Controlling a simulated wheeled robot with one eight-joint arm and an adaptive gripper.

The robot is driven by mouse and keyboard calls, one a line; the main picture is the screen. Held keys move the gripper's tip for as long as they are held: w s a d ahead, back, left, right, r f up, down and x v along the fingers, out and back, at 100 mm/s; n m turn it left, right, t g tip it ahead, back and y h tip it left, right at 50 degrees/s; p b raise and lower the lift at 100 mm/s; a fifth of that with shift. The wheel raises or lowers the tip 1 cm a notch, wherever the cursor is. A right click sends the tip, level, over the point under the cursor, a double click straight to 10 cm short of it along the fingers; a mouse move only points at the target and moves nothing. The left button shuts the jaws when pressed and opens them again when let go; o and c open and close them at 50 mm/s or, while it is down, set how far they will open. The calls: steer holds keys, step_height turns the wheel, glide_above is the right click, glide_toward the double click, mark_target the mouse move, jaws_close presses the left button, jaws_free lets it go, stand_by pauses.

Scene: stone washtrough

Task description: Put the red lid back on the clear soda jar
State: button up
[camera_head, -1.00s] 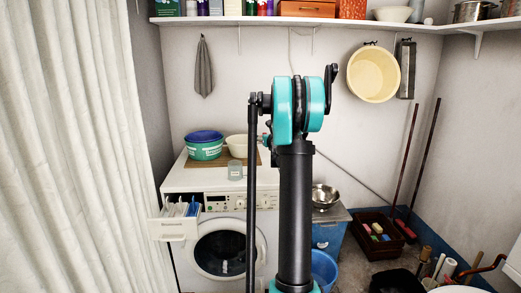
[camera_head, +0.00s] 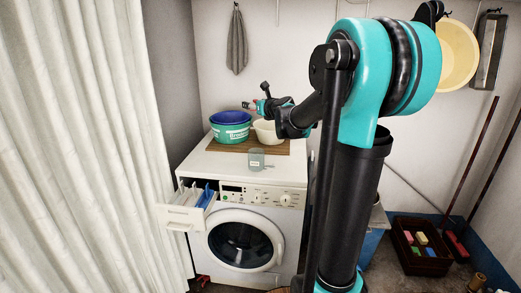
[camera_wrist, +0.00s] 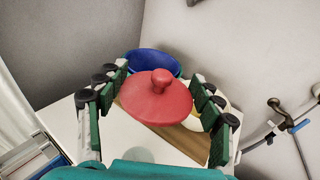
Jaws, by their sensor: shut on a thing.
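The red lid (camera_wrist: 157,106), a round disc with a knob, is held between the green finger pads of my gripper (camera_wrist: 160,84) in the wrist view. In the head view only a small red part of the lid (camera_head: 249,105) shows at my gripper (camera_head: 262,106). The gripper is raised above the washing machine, by the bowls. The clear soda jar (camera_head: 256,160) stands upright on the machine top, in front of the wooden board, with a pale label and open top. In the wrist view only a pale round part of the jar (camera_wrist: 136,155) shows below the lid.
A blue bowl in a green tub (camera_head: 230,126) and a cream bowl (camera_head: 266,131) stand on the wooden board (camera_head: 225,147) behind the jar. The washing machine (camera_head: 240,172) has its detergent drawer (camera_head: 188,212) pulled out. A white curtain (camera_head: 70,150) hangs at left.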

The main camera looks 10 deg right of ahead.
step_height(320, 180, down, 19)
stand_by(0.6)
steer(key=shift+f, duration=0.65)
steer(key=o, duration=0.9)
steer(key=shift+r, duration=0.15)
